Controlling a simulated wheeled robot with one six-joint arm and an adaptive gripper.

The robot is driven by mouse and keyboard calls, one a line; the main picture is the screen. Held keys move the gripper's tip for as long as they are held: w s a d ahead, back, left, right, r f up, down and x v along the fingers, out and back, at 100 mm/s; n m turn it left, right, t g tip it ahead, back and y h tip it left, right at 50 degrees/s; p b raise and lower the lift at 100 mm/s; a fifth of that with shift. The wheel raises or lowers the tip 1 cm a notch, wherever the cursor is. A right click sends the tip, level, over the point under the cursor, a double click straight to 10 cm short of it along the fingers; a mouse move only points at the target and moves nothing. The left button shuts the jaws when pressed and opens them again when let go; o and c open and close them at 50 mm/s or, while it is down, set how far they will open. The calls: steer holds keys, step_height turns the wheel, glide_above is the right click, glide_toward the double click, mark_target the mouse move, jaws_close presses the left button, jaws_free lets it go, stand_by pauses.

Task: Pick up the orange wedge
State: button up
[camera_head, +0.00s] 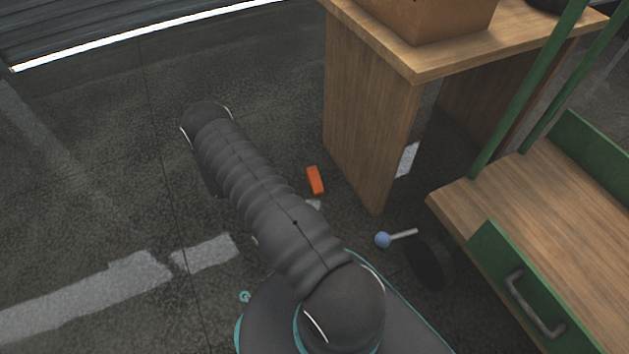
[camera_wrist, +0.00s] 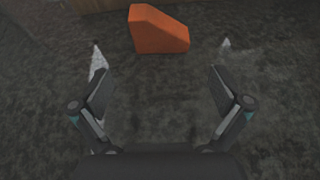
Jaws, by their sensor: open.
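The orange wedge (camera_head: 315,180) lies on the dark floor, to the right of my arm and left of the wooden table's side panel in the head view. In the wrist view the orange wedge (camera_wrist: 158,30) is at the top, beyond my fingertips, with its sloped side to the right. My gripper (camera_wrist: 160,76) is open and empty, its two fingers spread apart. The wedge is ahead of the gap between them, not between the fingers. In the head view my gripper is hidden behind my arm.
A wooden table (camera_head: 370,130) with a cardboard box (camera_head: 430,18) on it stands right of the wedge. A green-sided wooden cart (camera_head: 560,210) is at the right. A blue ball with a pale rod (camera_head: 383,240) lies on the floor. Floor on the left is clear.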

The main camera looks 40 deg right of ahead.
mark_target(317, 182)
steer(key=b+x, duration=0.1)
steer(key=x, duration=1.2)
steer(key=shift+s+d+f, duration=0.15)
steer(key=shift+s+d, duration=0.05)
steer(key=c, duration=0.9)
